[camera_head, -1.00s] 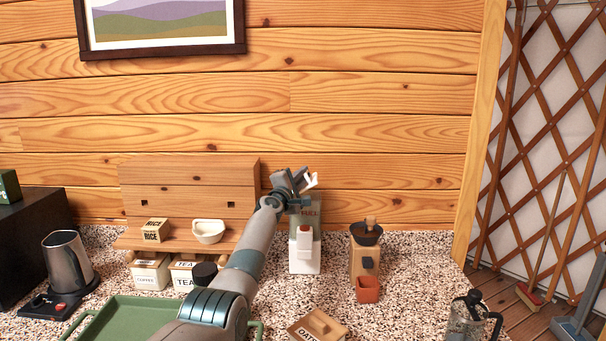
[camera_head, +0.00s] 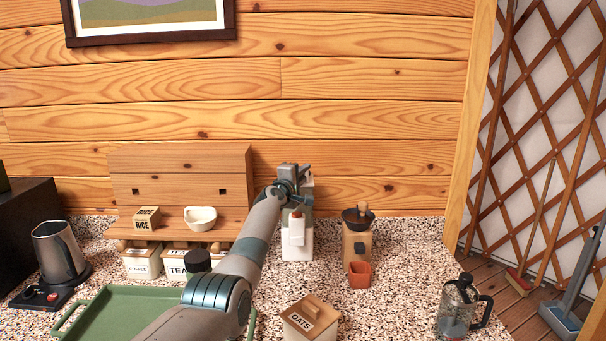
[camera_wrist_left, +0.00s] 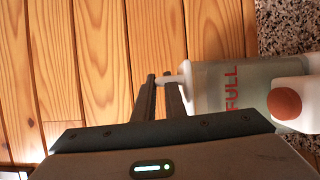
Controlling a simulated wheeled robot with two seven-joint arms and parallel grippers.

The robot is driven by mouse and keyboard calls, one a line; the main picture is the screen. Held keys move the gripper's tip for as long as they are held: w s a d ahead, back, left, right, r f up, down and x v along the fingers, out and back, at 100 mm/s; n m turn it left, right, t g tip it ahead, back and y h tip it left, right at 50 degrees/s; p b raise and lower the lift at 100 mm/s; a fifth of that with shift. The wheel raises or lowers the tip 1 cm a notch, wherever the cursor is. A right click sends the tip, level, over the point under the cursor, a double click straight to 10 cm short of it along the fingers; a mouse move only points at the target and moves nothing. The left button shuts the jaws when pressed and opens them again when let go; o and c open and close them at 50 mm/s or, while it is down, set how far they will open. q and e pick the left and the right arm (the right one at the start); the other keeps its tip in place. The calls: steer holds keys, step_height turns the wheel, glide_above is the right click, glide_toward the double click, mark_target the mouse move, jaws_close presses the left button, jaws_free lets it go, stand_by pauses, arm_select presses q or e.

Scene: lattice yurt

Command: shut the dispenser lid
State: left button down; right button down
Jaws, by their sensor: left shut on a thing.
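The dispenser (camera_head: 297,240) is a white upright unit with a red button on its front, standing at the back of the counter by the plank wall. In the left wrist view its clear container (camera_wrist_left: 225,88) shows the word FULL, and the red button (camera_wrist_left: 284,103) is at right. My left gripper (camera_head: 293,178) is at the dispenser's top. In the left wrist view the gripper (camera_wrist_left: 163,88) is shut on a small white part of the lid (camera_wrist_left: 171,80) at the container's top. The gripper hides most of the lid, so I cannot tell whether it is fully down. My right gripper is out of view.
A grinder (camera_head: 357,245) with an orange cup (camera_head: 359,274) stands close to the dispenser's right. An OATS box (camera_head: 310,318) and a green tray (camera_head: 125,310) are in front. A wooden shelf (camera_head: 180,180) and a kettle (camera_head: 60,252) are left. A French press (camera_head: 457,305) is right.

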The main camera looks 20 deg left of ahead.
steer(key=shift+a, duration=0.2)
arm_select(q)
steer(key=c, duration=2.1)
jaws_free()
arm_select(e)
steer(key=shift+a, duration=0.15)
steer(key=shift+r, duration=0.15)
